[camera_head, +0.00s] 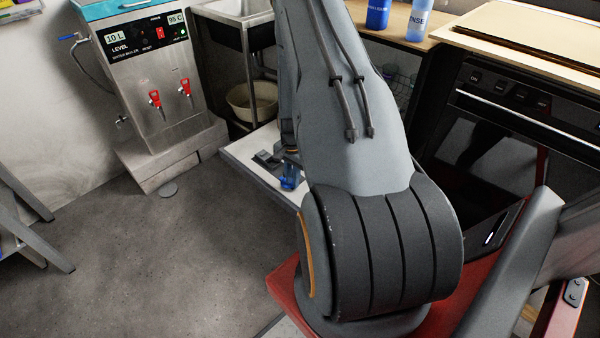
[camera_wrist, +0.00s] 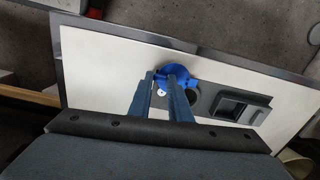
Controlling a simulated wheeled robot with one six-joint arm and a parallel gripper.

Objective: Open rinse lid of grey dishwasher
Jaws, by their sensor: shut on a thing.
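The dishwasher's door lies open, its white inner panel (camera_head: 242,152) facing up; it also fills much of the wrist view (camera_wrist: 100,62). The blue rinse lid (camera_wrist: 175,72) is at the panel's middle, and shows in the head view (camera_head: 290,182) below my arm. My gripper (camera_wrist: 163,78) reaches over the panel, its two fingers shut on the blue lid. A dark round spot (camera_wrist: 193,99) shows on the panel beside the right finger. The fingers partly hide the lid, and I cannot tell how far it is raised.
A grey dispenser (camera_wrist: 242,108) sits on the panel to the right. A water boiler (camera_head: 150,85) stands at the left. A black appliance (camera_head: 480,150) and bottles, one blue (camera_head: 377,14) and one pale (camera_head: 417,24), are at the right. The floor (camera_head: 150,250) at left is clear.

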